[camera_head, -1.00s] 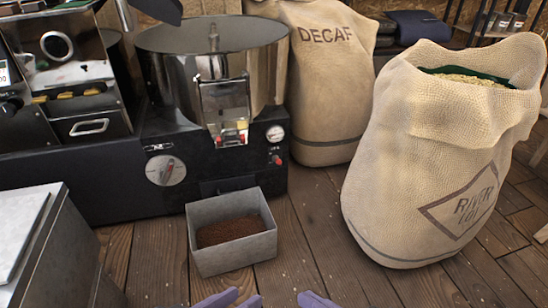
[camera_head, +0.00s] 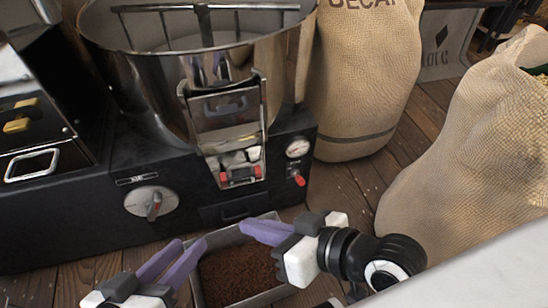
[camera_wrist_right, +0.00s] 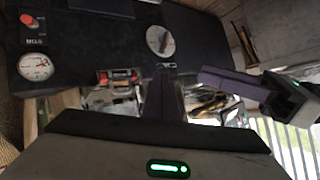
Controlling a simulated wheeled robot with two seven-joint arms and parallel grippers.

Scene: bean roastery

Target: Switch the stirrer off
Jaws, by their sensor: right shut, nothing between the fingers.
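The stirrer machine is a black base with a round steel bowl (camera_head: 130,85), with stirrer bars across its top. A small red switch (camera_head: 299,181) sits below the gauge at right. Both also show in the right wrist view, the dial (camera_wrist_right: 160,40) and the red switch (camera_wrist_right: 28,18). My left gripper (camera_head: 191,243) is open and empty, below and right of the dial. My right gripper (camera_head: 246,228) is shut and empty, below and left of the red switch, apart from it.
A grey bin (camera_head: 237,238) of dark grounds stands on the floor under both grippers. A DECAF sack (camera_head: 365,90) stands behind the machine's right end. A large sack (camera_head: 480,150) fills the right. Some wooden floor is clear between them.

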